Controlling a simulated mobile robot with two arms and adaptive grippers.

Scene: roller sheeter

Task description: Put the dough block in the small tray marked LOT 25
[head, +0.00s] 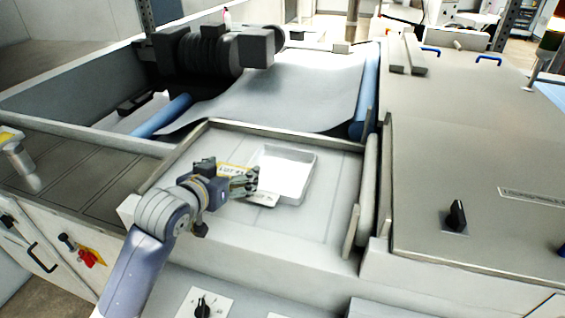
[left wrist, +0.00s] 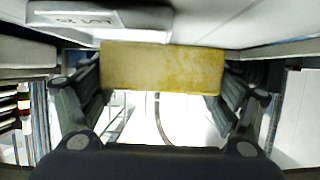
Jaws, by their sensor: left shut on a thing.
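My left gripper (head: 250,182) is over the machine's front table, at the left side of a small white tray (head: 285,190). In the left wrist view, its fingers are shut on a pale yellow dough block (left wrist: 160,66), which spans the gap between them. A white labelled piece (left wrist: 75,18) shows upside down beyond the block; its lettering seems to read LOT 25. In the head view, a yellow patch with dark lettering (head: 233,170) shows behind the gripper, too small to read surely. Whether the block touches the tray cannot be told. My right gripper is out of view.
A raised rim (head: 290,131) borders the table at the back, with a grey sheet (head: 275,88) and blue rollers beyond. A large cabinet top (head: 460,130) stands at the right. The table right of the tray is clear.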

